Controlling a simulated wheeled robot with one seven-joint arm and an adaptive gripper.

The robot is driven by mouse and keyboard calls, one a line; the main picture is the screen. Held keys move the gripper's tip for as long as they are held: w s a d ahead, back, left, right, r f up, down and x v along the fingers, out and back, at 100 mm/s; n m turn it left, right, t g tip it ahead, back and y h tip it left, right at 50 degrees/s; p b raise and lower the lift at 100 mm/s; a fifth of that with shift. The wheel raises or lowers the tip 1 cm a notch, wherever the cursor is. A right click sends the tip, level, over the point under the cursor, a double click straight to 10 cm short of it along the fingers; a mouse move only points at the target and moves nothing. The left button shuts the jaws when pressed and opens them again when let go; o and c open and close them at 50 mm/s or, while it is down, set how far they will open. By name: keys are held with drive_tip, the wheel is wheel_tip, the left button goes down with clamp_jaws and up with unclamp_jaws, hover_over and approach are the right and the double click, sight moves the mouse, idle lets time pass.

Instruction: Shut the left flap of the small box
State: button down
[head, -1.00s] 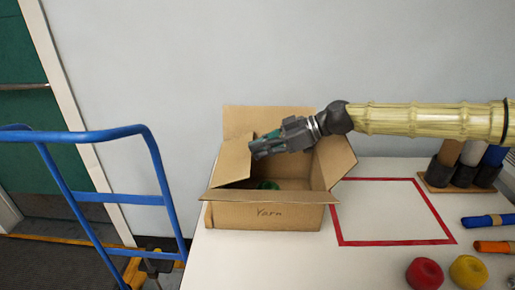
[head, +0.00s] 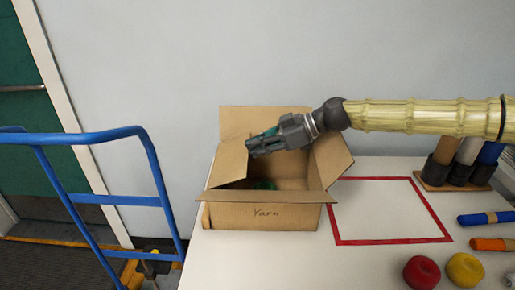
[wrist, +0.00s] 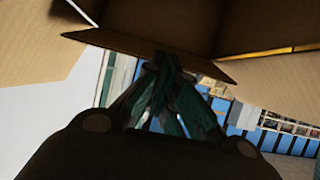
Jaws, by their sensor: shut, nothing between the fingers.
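The small cardboard box (head: 220,216), marked "Yarn", stands on the white table. Its left flap (head: 228,166) leans inward over the left part of the opening, partly closed. The back flap (head: 240,120) stands up, the right flap (head: 335,160) tilts outward and the front flap (head: 275,197) sticks out toward me. My gripper (head: 250,147) is shut and empty, above the opening at the upper right edge of the left flap; I cannot tell if it touches. The wrist view shows my fingers (wrist: 165,75) close to a cardboard edge (wrist: 150,50).
A red taped rectangle (head: 440,240) on the table right of the box is empty. Red (head: 421,272) and yellow (head: 465,270) yarn balls, blue (head: 485,219) and orange (head: 492,244) bundles and a holder (head: 450,187) lie further right. A blue cart (head: 160,180) stands left of the table.

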drive_tip(key=shift+d+r, duration=0.1)
drive_tip(key=shift+r, duration=0.2)
drive_tip(key=v, duration=0.7)
drive_tip(key=a+r+h+p, duration=0.85)
drive_tip(key=r+p, duration=0.25)
drive_tip(key=p, duration=0.4)
hover_over(234, 156)
drive_tip(key=f, duration=0.9)
drive_tip(key=shift+d+f, duration=0.25)
drive_tip(key=shift+d, duration=0.05)
drive_tip(key=f, duration=0.1)
drive_tip(key=d+f+p, duration=0.1)
drive_tip(key=f, duration=0.1)
drive_tip(key=shift+d+f, duration=0.25)
drive_tip(key=shift+f, duration=0.25)
